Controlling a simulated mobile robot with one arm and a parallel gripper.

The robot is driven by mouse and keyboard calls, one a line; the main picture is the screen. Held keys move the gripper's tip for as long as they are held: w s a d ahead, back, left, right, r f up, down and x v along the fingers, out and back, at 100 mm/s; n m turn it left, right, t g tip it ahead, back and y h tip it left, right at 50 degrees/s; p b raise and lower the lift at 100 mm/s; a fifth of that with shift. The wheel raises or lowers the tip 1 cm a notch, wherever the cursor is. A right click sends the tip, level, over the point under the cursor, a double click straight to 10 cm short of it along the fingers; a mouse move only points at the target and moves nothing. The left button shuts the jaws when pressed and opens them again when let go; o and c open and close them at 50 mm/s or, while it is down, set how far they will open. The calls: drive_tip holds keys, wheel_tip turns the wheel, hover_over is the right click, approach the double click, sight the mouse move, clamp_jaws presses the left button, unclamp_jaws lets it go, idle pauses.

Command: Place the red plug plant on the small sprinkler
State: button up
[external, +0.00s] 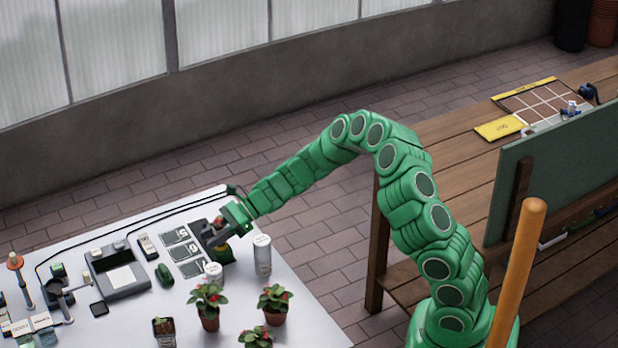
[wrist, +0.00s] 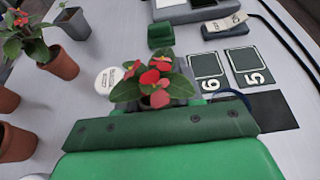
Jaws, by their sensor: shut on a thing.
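The red plug plant (wrist: 157,84), with red flowers and dark green leaves, is between the jaws of my gripper (wrist: 160,103) in the wrist view. My gripper is shut on it; the jaw tips and the plant's base are mostly hidden by leaves and the green gripper body. In the external view my gripper (external: 222,236) is over the right back part of the white table, beside the numbered dark tiles. Only a little red of the plant shows there. I cannot make out for sure which thing is the small sprinkler.
Dark numbered tiles (external: 183,252) lie left of my gripper. White cylinders (external: 262,256) stand close by on its right and front. Potted red-flowered plants (external: 209,318) stand nearer the table's front. A green block (wrist: 160,36) and a grey device (external: 118,279) lie further left.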

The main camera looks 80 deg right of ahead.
drive_tip(key=shift+f, duration=0.15)
drive_tip(key=o, duration=1)
drive_tip(key=shift+s+d+r, duration=0.1)
drive_tip(key=shift+d+r, duration=0.05)
drive_tip(key=shift+r, duration=0.1)
drive_tip(key=v, duration=1.1)
drive_tip(key=shift+s+d+r, duration=0.2)
drive_tip(key=shift+s, duration=0.05)
